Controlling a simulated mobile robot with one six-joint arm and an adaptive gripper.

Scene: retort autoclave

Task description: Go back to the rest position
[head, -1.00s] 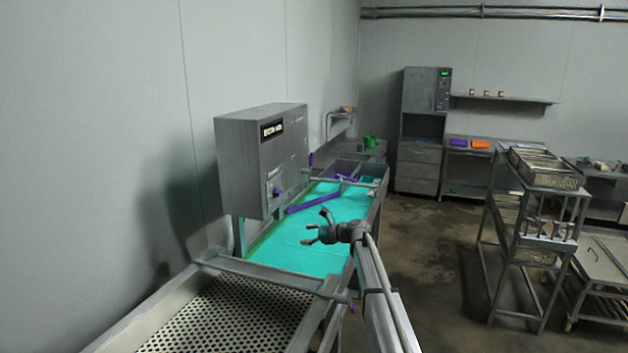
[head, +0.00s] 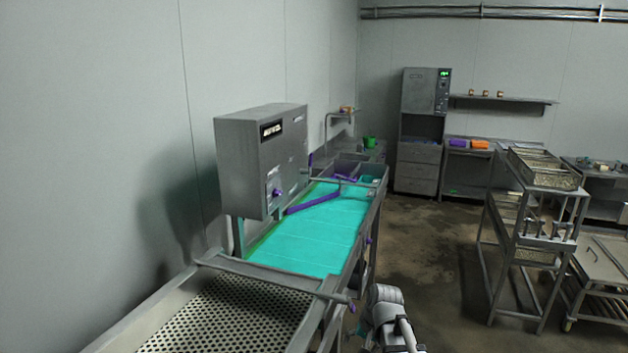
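My arm (head: 388,312) is low in the head view, folded down beside the right side of the conveyor table. My gripper is mostly hidden below and behind the arm link near the bottom edge, and I cannot make out its fingers. I cannot tell whether it holds anything.
The turquoise belt (head: 310,240) runs under a grey control box (head: 262,160), with a purple bar (head: 313,202) across it. A perforated metal bed (head: 230,318) lies in front. A rack with trays (head: 540,190) stands at right. The floor (head: 425,235) between is clear.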

